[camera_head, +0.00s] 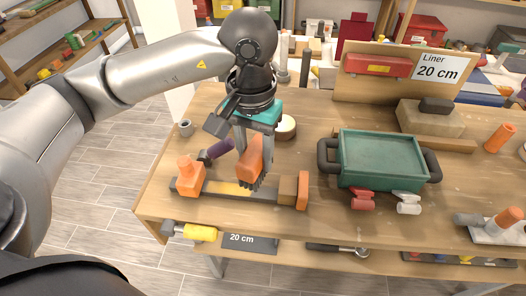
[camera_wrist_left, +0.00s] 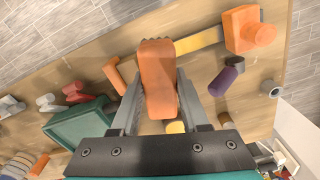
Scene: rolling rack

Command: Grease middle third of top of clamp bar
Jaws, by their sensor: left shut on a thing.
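The clamp bar (camera_head: 263,194) lies near the table's front edge, with an orange block (camera_head: 190,179) at its left end and a brown block and orange plate (camera_head: 303,190) at its right. A yellow stretch (camera_head: 226,188) covers part of its top; it also shows in the left wrist view (camera_wrist_left: 197,41). My left gripper (camera_head: 246,176) points down over the bar, shut on an orange block-shaped tool (camera_head: 250,157). The tool fills the space between the fingers in the left wrist view (camera_wrist_left: 158,80). I cannot tell whether it touches the bar. My right gripper is out of view.
A purple-handled tool (camera_head: 221,148) and a round tin (camera_head: 285,128) stand close to the gripper. A green tray (camera_head: 382,158) sits to the right, with red and white clamps before it.

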